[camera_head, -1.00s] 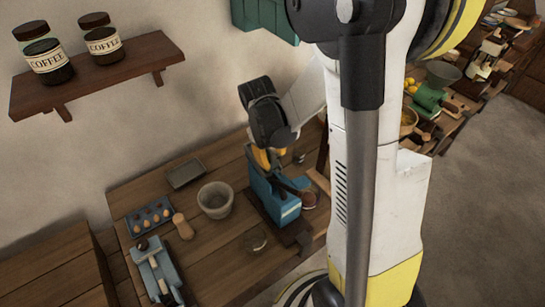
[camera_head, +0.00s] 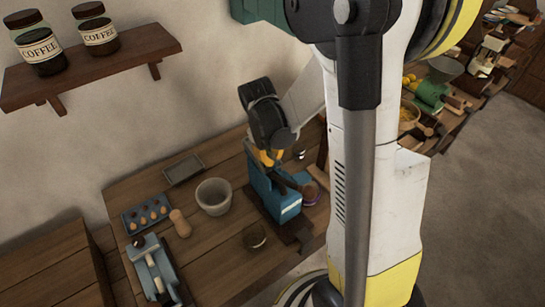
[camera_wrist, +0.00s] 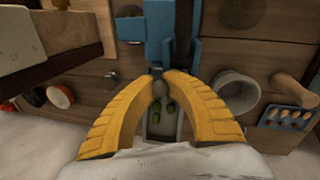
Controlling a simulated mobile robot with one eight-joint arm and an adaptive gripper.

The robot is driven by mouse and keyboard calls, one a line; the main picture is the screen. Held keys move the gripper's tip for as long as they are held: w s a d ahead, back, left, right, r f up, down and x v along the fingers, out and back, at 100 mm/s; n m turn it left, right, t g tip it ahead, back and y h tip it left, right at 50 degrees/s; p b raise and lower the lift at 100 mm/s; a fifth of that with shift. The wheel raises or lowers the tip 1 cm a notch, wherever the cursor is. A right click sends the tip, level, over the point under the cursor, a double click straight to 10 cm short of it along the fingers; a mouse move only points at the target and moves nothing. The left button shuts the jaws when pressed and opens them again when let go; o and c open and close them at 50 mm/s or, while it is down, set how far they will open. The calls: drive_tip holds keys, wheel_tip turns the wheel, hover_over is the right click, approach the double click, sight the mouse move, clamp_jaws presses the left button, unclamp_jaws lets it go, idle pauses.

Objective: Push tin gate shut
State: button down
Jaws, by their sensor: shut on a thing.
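A blue device (camera_head: 287,206) stands on a dark base on the wooden workbench; it also shows in the wrist view (camera_wrist: 158,22). My gripper (camera_wrist: 158,80) points down at its wall-side end. Its yellow fingers are closed around a small grey rounded piece (camera_wrist: 158,91), seemingly a knob or tab. Whether this is the tin gate I cannot tell. Below it in the wrist view, between the fingers, is a narrow grey tray or trough (camera_wrist: 154,132) with a few green pieces. In the head view the yellow fingers (camera_head: 267,158) partly hide the device's top.
A pale pot (camera_head: 213,197), a grey tin (camera_head: 184,170) and an egg tray (camera_head: 135,222) stand left of the device. A glass dish (camera_head: 255,236) lies in front. A shelf with coffee jars (camera_head: 40,52) hangs on the wall. My column hides the bench's right side.

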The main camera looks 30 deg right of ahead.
drive_tip(key=c, duration=1.3)
unclamp_jaws()
drive_tip(key=shift+a+r, duration=0.1)
wheel_tip(320, 180, up, 12)
drive_tip(key=a, duration=0.2)
drive_tip(key=shift+s, duration=0.25)
drive_tip(key=shift+a, duration=0.1)
